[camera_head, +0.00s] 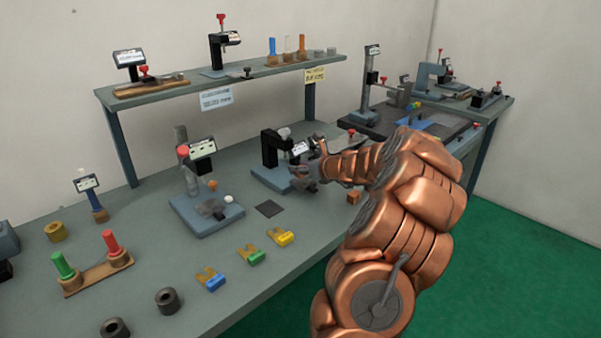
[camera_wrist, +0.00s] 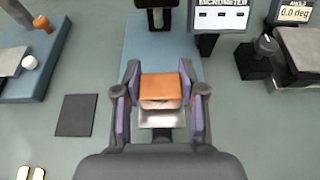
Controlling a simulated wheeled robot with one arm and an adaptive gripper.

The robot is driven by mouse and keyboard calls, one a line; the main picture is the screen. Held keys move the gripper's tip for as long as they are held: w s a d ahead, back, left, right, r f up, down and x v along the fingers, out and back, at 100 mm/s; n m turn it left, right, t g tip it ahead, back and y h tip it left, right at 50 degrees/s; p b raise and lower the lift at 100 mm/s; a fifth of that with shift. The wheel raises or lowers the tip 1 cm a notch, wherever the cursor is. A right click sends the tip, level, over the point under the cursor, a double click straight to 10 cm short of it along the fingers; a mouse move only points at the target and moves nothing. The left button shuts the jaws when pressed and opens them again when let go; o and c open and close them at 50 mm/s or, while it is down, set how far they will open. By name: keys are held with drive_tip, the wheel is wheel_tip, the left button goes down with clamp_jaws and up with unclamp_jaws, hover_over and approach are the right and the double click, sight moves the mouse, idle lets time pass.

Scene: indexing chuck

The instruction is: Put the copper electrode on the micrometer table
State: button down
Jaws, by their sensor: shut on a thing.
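My gripper (camera_wrist: 160,105) is shut on an orange-copper block, the copper electrode (camera_wrist: 161,87), with a finger on each side of it. A silver metal plate (camera_wrist: 160,119) shows just below the block in the wrist view; I cannot tell whether they touch. The micrometer stand has a blue-grey base (camera_wrist: 160,42) and a display (camera_wrist: 221,17) reading MICROMETER. In the head view, my gripper (camera_head: 308,174) is at the micrometer stand (camera_head: 270,150), next to its display (camera_head: 300,148). The held block is hidden there.
A small orange cube (camera_head: 353,197) lies on the bench right of my gripper. A dark square pad (camera_head: 269,208) and another gauge stand (camera_head: 207,212) are to the left. Blue, green and yellow clips (camera_head: 250,254) lie toward the front edge. A shelf (camera_head: 240,83) stands behind.

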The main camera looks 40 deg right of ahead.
drive_tip(key=shift+f, duration=0.85)
drive_tip(key=c, duration=0.7)
unclamp_jaws()
drive_tip(key=shift+f, duration=0.15)
drive_tip(key=shift+s+r, duration=0.25)
drive_tip(key=shift+s, duration=0.05)
drive_tip(key=v, duration=1.1)
drive_tip(key=shift+s+b, duration=0.25)
drive_tip(key=shift+b, duration=0.05)
drive_tip(key=shift+a, duration=0.1)
